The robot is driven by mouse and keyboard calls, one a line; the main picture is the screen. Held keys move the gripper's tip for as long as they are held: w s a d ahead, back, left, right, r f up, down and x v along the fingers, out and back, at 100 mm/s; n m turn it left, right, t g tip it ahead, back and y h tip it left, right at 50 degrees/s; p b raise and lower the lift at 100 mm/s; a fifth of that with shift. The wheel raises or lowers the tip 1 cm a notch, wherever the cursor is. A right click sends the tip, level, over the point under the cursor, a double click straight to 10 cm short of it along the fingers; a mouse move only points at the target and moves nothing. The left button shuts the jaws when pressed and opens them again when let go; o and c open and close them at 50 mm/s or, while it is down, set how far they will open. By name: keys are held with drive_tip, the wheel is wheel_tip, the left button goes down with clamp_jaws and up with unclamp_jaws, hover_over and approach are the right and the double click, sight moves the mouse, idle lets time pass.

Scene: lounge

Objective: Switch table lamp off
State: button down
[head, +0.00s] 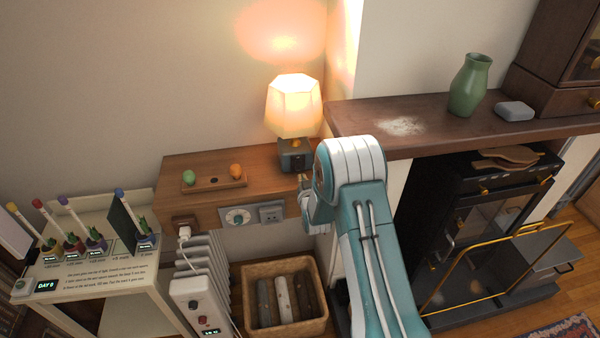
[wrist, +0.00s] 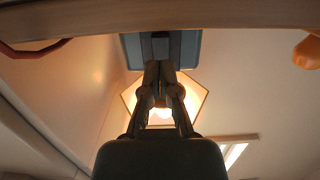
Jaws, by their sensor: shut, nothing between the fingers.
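The table lamp (head: 294,106) stands on a wooden shelf, and its faceted shade glows warm. Its dark grey base (head: 291,162) carries a small orange knob or button (head: 295,143). My gripper (head: 303,180) is just in front of and below the base, partly hidden by my arm. In the wrist view, which looks upside down, my gripper (wrist: 160,66) is shut and empty, its fingertips pointing at the blue-grey lamp base (wrist: 188,48). The lit shade (wrist: 198,98) shows behind the fingers. Whether the fingertips touch the base cannot be told.
The wooden shelf (head: 185,162) holds a small tray with a green and an orange knob (head: 235,169). A mantel (head: 440,118) with a green vase (head: 469,86) is at right. A log basket (head: 308,326) and a white heater (head: 198,297) stand below. A plant table is at left.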

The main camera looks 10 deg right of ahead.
sight(299, 168)
drive_tip(key=shift+w+f, duration=0.15)
drive_tip(key=shift+w, duration=0.9)
drive_tip(key=shift+w+f, duration=0.15)
drive_tip(key=shift+w, duration=0.9)
drive_tip(key=shift+w, duration=0.15)
